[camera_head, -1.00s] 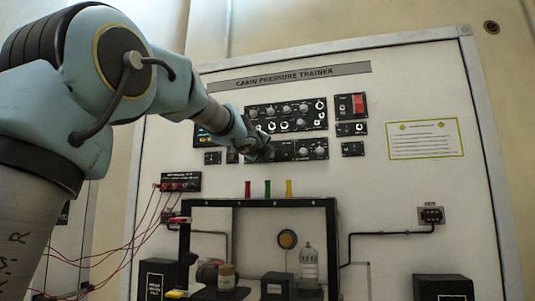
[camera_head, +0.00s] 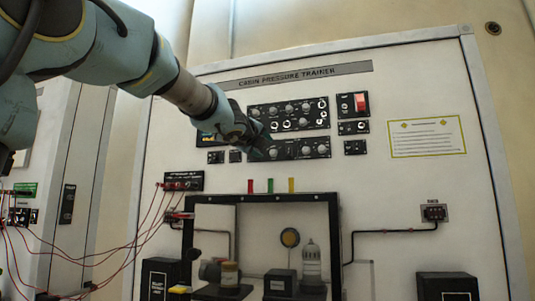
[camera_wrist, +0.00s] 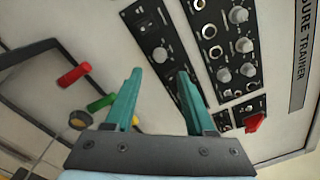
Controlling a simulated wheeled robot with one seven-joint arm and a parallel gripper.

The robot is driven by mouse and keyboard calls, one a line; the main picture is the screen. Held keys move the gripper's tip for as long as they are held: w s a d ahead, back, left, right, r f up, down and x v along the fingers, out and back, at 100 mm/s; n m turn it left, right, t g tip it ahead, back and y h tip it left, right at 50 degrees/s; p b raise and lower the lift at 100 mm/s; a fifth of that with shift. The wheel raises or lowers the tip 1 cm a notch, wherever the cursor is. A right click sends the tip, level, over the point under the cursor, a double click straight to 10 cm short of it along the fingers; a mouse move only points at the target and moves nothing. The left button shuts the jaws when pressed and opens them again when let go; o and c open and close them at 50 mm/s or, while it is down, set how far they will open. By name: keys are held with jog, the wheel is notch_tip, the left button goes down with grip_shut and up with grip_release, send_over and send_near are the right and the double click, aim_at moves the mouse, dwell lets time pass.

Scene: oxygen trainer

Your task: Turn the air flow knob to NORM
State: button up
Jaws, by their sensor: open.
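The black lower control panel (camera_head: 292,150) sits under the larger knob panel on the white trainer board. It carries a few grey round knobs; one knob (camera_wrist: 160,54) shows just beyond and between my fingertips in the wrist view. Labels are too small to read, so I cannot tell which knob is air flow or where its pointer stands. My gripper (camera_wrist: 159,72) has its two teal fingers apart with nothing between them. In the head view my gripper (camera_head: 260,152) is at the left end of the lower panel and covers part of it. I cannot tell whether it touches.
The larger knob panel (camera_head: 289,115) is just above, with a red switch (camera_head: 360,102) to its right. Below, a black frame (camera_head: 338,230) carries red (camera_head: 250,186), green (camera_head: 270,186) and yellow (camera_head: 291,185) pegs. Red cables hang at left. The board's right side is mostly clear.

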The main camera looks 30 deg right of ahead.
jog(key=shift+v, duration=1.7)
